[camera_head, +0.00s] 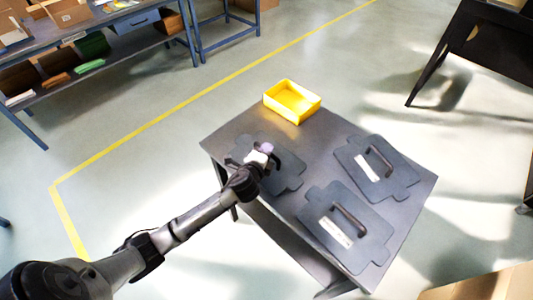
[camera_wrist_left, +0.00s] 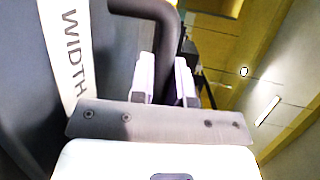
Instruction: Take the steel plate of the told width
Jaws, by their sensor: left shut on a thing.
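Three dark steel plates with black bar handles and pale labels are on the grey table. The left plate (camera_head: 288,178) is partly hidden by my left arm. My left gripper (camera_head: 266,154) is shut on its handle. In the left wrist view, the fingers (camera_wrist_left: 166,78) close around the black handle (camera_wrist_left: 165,22), beside a label (camera_wrist_left: 66,50) reading "WIDTH"; no number shows. I cannot tell if this plate is lifted. The back right plate (camera_head: 400,177) and the front plate (camera_head: 372,246) lie flat; their labels are too small to read. My right gripper is not in view.
A blue-framed shelf (camera_head: 120,45) with boxes is at upper left, and a dark table (camera_head: 490,38) at upper right.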

